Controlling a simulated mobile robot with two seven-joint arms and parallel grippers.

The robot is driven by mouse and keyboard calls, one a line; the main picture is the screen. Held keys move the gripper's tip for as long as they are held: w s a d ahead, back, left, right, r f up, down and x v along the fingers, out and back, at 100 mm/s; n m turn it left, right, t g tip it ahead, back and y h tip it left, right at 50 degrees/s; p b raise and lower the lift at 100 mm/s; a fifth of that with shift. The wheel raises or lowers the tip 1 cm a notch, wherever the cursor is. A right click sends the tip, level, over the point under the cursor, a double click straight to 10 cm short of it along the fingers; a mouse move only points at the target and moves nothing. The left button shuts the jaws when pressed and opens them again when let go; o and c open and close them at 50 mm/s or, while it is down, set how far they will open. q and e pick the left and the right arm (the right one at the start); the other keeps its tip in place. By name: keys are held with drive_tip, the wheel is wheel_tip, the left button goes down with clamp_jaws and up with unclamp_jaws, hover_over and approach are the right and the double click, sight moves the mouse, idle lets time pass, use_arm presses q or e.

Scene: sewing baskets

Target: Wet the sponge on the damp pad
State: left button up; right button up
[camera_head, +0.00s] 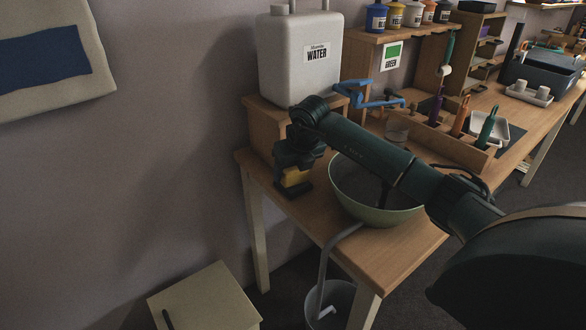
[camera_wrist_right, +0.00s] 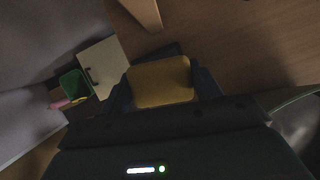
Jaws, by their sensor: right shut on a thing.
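My right gripper (camera_head: 294,180) reaches down over the left end of the wooden table, beside the bowl. It is shut on a yellow sponge (camera_head: 296,177). The sponge also shows between the fingers in the right wrist view (camera_wrist_right: 160,82). The gripper looks low, close to the tabletop, but I cannot tell whether the sponge touches anything. A dark patch shows just beyond the sponge in the wrist view; I cannot tell whether it is the damp pad or part of my gripper. My left gripper is not in view.
A green bowl (camera_head: 372,212) stands right of my gripper, under my right arm. A white water container (camera_head: 298,62) stands on a wooden block (camera_head: 268,125) behind. A blue fitting (camera_head: 368,95) is near it. A tool rack (camera_head: 455,150) is farther right. A bucket (camera_head: 330,304) stands below.

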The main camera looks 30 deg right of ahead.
drive_tip(key=shift+f, duration=0.45)
idle(1.1)
drive_tip(key=shift+r+p, duration=2.35)
drive_tip(key=shift+r, duration=1.2)
